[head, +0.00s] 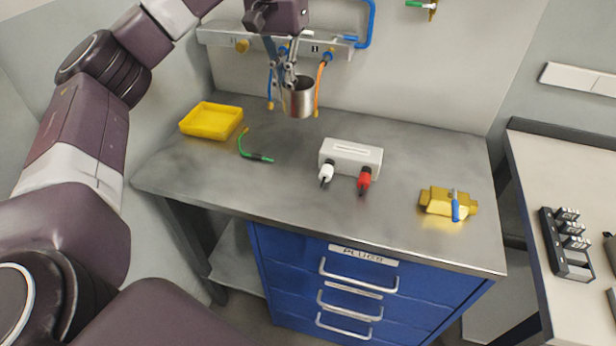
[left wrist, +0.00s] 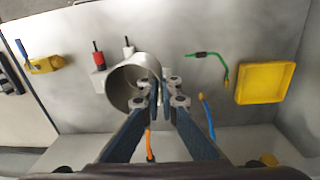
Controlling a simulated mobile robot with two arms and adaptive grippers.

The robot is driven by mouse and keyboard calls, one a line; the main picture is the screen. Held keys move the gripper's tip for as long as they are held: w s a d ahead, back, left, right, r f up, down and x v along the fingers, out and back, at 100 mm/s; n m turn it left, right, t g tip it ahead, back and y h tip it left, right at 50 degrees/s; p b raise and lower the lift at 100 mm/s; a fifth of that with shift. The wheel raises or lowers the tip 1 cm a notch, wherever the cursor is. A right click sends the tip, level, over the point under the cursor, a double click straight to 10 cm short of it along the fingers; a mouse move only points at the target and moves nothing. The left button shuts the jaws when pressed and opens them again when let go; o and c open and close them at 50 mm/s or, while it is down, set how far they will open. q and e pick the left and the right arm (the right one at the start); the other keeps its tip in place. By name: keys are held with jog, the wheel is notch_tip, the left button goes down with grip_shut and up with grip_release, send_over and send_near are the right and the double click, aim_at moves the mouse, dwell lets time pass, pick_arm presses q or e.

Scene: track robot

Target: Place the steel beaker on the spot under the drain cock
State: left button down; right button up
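The steel beaker (head: 299,100) is a grey metal cup, upright and held up in front of the wall near the table's back edge. My left gripper (head: 287,80) is shut on its rim. In the left wrist view the beaker (left wrist: 122,88) opens toward the camera, with the fingertips (left wrist: 165,86) close together at its right side. A small brass cock with a green handle (head: 422,6) is on the wall at the top edge, partly cut off. No marked spot shows clearly beneath it. My right gripper is not in view.
The grey table (head: 285,195) holds a yellow tray (head: 211,121), a green cable (head: 251,153), a white box (head: 351,156) with white and red plugs, and a brass valve with a blue handle (head: 446,203). A wall rail (head: 225,37) carries hanging hoses. The back right tabletop is clear.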

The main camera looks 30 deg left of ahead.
pick_arm(q)
notch_tip(320, 180, down, 15)
jog(key=shift+f+p, duration=0.15)
jog(key=shift+p, duration=0.65)
notch_tip(320, 180, down, 4)
jog(key=shift+f+p, duration=0.25)
jog(key=shift+p, duration=0.15)
jog(key=c, duration=2.7)
grip_release()
jog(key=shift+f, duration=0.15)
jog(key=o, duration=0.5)
jog(key=shift+o, duration=0.2)
